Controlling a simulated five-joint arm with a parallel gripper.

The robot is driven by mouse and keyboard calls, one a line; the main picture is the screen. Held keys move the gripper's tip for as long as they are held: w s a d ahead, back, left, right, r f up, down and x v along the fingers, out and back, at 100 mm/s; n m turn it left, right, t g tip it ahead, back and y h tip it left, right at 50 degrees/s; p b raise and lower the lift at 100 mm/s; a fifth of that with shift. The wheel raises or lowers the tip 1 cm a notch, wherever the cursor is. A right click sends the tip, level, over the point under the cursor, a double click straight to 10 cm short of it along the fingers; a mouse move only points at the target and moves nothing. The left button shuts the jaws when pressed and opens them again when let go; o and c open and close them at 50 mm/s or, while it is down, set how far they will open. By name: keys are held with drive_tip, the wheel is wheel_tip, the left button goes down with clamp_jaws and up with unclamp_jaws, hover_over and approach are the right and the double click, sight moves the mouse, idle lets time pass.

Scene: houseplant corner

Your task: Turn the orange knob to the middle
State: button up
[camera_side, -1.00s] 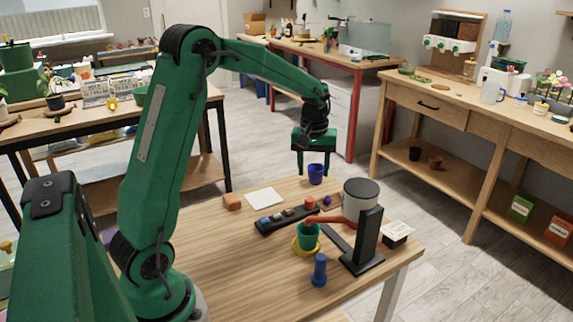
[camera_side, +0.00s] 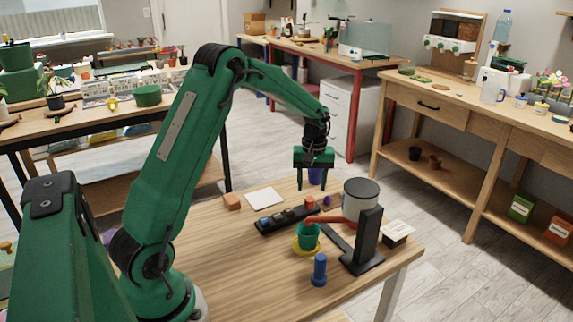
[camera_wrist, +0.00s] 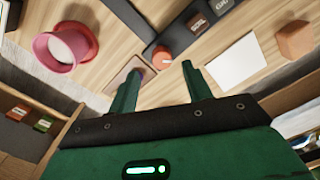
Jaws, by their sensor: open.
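The orange knob (camera_side: 311,203) sits at the far right end of a dark strip (camera_side: 266,229) on the wooden table. In the wrist view the orange knob (camera_wrist: 162,54) shows near the top, on the end of the dark strip; which way it points I cannot tell. My gripper (camera_side: 314,187) points down and is open and empty, above and behind the knob in the side view. In the wrist view my gripper (camera_wrist: 160,68) has its two fingers apart, with the knob in the picture between and just beyond the tips.
A purple knob (camera_side: 327,201) stands close right of the orange one. White paper (camera_side: 264,198) and an orange block (camera_side: 232,202) lie left.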

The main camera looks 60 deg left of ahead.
sight(311, 199)
drive_tip(key=shift+s+a+f, duration=0.1)
drive_tip(key=shift+f, duration=2.5)
drive_tip(key=c, duration=1)
drive_tip(key=shift+m, duration=0.4)
drive_tip(key=m, duration=0.4)
drive_tip(key=shift+r, duration=0.1)
drive_tip(key=m, duration=0.5)
drive_tip(key=shift+t, duration=0.3)
